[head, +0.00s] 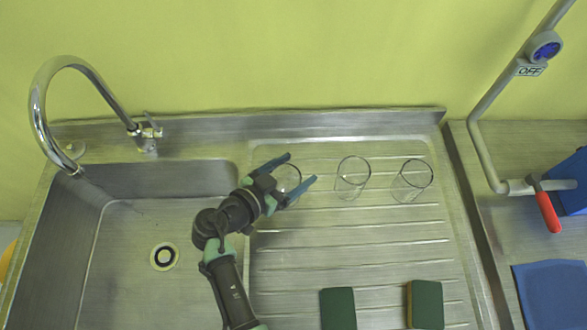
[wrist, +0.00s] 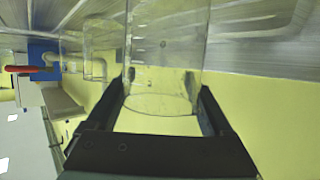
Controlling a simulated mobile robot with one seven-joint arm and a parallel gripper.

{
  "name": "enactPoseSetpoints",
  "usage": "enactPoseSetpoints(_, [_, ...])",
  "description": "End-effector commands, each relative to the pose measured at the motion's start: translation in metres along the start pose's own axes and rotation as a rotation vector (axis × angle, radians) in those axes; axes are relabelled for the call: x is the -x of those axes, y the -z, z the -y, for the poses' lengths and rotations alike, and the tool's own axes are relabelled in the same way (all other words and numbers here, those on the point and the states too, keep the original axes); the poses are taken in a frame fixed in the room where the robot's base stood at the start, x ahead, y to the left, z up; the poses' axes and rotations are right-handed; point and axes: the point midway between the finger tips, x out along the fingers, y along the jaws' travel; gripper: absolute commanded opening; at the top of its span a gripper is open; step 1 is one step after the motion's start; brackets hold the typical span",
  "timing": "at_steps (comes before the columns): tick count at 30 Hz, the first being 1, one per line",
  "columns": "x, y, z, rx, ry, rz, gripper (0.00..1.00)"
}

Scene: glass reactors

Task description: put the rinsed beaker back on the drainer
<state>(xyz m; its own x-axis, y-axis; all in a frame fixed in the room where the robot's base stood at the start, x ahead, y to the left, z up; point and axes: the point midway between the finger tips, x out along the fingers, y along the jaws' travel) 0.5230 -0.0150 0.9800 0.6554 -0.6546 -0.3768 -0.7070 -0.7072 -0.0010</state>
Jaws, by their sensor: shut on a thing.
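My gripper (head: 286,182) is shut on a clear glass beaker (head: 288,178), with one finger on each side of it. The beaker is over the left part of the ribbed drainer (head: 350,235), near its back edge. In the wrist view the beaker (wrist: 165,60) fills the middle between the fingers (wrist: 162,108). Whether its base touches the drainer I cannot tell. Two other clear beakers stand on the drainer to the right, a nearer one (head: 352,177) and a farther one (head: 411,180).
The sink basin (head: 130,240) with its drain (head: 163,257) lies left of the drainer, under a curved tap (head: 42,110). Two green sponges (head: 338,308) (head: 426,304) lie at the drainer's front. A pipe with a red-handled valve (head: 547,210) stands at the right. The drainer's middle is clear.

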Motion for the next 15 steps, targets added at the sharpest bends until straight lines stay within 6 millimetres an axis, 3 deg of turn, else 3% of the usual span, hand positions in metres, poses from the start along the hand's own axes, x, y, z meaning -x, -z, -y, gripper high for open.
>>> enactPoseSetpoints(1, [-0.0012,-0.0028,-0.0001,0.0,0.0,0.0,0.27])
enactPoseSetpoints(2, [-0.0008,-0.0021,-0.0002,0.0,0.0,0.0,0.89])
enactPoseSetpoints(3, [-0.0005,-0.0015,-0.0003,0.0,-0.001,0.001,0.96])
enactPoseSetpoints(4, [-0.0005,-0.0015,-0.0003,0.0,-0.001,0.001,1.0])
enactPoseSetpoints(15, [0.0046,0.0004,0.0002,0.001,0.001,0.0,1.0])
